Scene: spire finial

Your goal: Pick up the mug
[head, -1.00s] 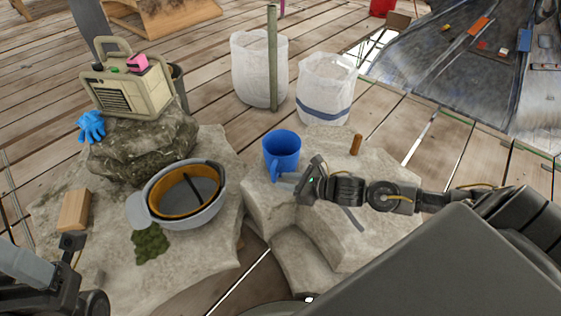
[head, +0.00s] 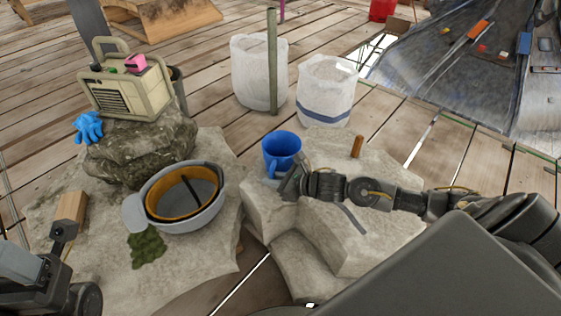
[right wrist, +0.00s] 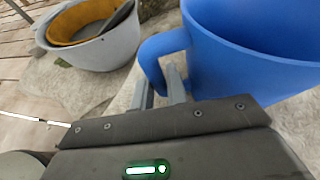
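The blue mug (head: 284,146) stands upright on the pale stone block, its handle facing my right gripper. My right gripper (head: 277,178) is at the handle. In the right wrist view the two grey fingers (right wrist: 160,90) stand a small gap apart, one on each side of the lower part of the handle of the mug (right wrist: 235,55). Whether they press on it I cannot tell. My left gripper (head: 62,240) is at the lower left, far from the mug; its fingers are not clear.
Two white bags (head: 259,75) and a post (head: 272,50) stand behind. A radio (head: 125,92) sits on the dark rock.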

